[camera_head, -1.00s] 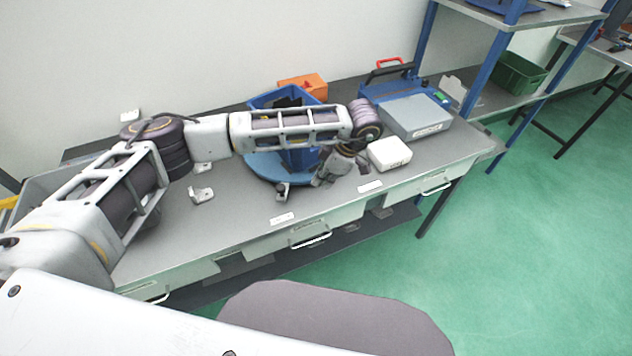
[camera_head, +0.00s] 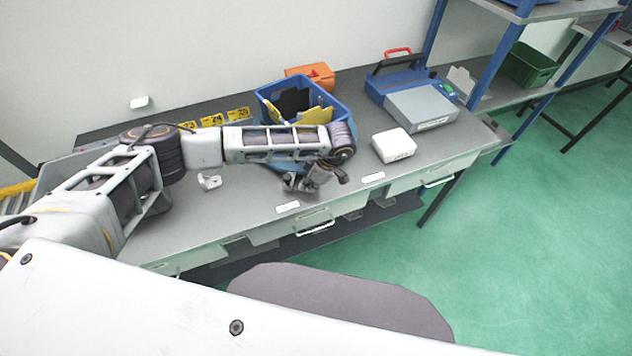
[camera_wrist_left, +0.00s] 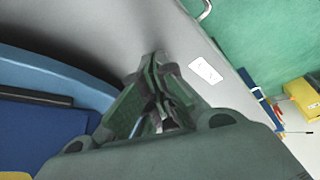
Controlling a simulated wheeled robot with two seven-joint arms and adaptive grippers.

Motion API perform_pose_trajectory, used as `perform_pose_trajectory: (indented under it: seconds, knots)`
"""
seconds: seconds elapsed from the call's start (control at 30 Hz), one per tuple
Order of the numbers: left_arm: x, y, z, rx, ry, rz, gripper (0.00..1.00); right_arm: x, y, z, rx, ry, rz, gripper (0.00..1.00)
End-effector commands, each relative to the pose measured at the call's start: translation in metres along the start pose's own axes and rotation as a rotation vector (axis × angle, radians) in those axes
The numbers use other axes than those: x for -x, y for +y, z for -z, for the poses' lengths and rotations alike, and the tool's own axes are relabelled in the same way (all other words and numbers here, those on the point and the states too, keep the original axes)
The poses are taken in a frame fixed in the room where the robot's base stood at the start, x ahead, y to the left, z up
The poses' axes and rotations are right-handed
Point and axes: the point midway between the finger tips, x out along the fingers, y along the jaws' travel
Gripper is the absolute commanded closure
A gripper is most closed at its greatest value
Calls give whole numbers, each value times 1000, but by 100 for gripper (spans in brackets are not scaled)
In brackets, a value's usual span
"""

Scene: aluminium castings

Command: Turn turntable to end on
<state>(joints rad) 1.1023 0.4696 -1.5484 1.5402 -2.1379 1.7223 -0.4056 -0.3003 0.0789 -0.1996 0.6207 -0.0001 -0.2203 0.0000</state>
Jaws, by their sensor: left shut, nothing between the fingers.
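The turntable is a blue disc (camera_head: 284,165) on the workbench, mostly hidden behind my left arm in the head view. A blue bin (camera_head: 342,110) with black and yellow contents stands on it, set at an angle. In the left wrist view the rim of the blue disc (camera_wrist_left: 62,72) curves along the left, with part of the bin at lower left. My left gripper (camera_head: 297,186) is shut and empty, low at the front edge of the disc. It also shows in the left wrist view (camera_wrist_left: 153,66). I cannot tell whether it touches the disc. My right gripper is not in view.
A white box (camera_head: 393,146) and a grey case (camera_head: 422,108) lie to the right on the workbench. An orange case (camera_head: 312,75) stands behind the bin. A small metal bracket (camera_head: 209,181) lies left of the gripper. Yellow number labels (camera_head: 239,114) show at the back.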

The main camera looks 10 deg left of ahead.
Motion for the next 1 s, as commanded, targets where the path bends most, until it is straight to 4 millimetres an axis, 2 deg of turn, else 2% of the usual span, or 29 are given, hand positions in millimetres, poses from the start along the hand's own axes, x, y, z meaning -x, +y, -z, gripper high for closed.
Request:
perform_pose_trajectory:
  seconds: [0.2, 0.77, 1.0]
  knots:
    - [-4, 0, 13, 0, 1, 2, 100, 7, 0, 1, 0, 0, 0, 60]
    - [-7, 0, 16, -5, 1, -2, 100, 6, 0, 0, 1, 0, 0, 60]
    - [-12, -1, 30, -52, 1, -23, 100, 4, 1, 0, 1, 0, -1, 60]
